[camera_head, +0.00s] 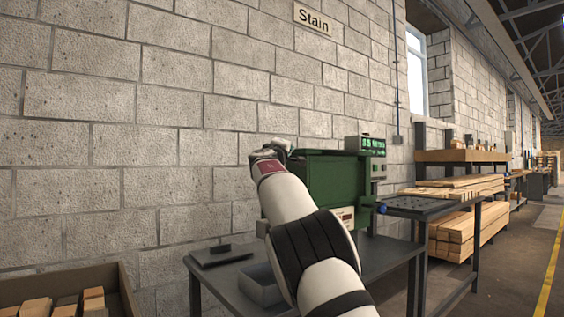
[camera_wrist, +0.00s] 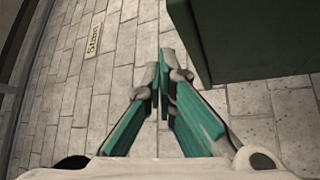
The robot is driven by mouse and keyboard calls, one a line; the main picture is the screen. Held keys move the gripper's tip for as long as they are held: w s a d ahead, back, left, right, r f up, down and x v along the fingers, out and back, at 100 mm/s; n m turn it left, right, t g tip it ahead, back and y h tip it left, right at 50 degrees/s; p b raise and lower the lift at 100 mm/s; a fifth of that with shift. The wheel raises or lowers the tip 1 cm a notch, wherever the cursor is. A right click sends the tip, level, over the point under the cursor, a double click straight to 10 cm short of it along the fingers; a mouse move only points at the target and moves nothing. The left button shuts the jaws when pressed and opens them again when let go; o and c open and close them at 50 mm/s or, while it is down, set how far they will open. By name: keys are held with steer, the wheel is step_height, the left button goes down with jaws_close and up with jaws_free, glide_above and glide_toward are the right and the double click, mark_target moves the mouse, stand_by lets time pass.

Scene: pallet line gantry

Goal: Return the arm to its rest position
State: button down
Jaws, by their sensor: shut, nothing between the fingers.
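My gripper (camera_wrist: 160,82) is shut and empty in the wrist view, its two teal-sided fingers meeting at the tips. The stone block wall (camera_wrist: 110,75) lies beyond it. In the head view, my white arm reaches up from the bottom middle, and its end stands in front of the wall, beside the upper left corner of a green machine (camera_head: 332,182). The fingers are hard to make out there. I cannot tell from the head view whether the gripper touches the machine.
A dark metal table (camera_head: 392,258) carries the machine, with a grey tray (camera_head: 262,287) and a dark flat plate (camera_head: 222,255) at its left. A crate (camera_head: 122,290) of wood blocks stands lower left. Stacked planks (camera_head: 468,228) stand right. The floor at far right is clear.

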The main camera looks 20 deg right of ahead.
steer(key=shift+s+a+f, duration=0.25)
steer(key=shift+a+f, duration=0.2)
steer(key=shift+a, duration=0.1)
steer(key=shift+s+a+f, duration=0.2)
steer(key=shift+a+f, duration=0.25)
steer(key=shift+a, duration=0.05)
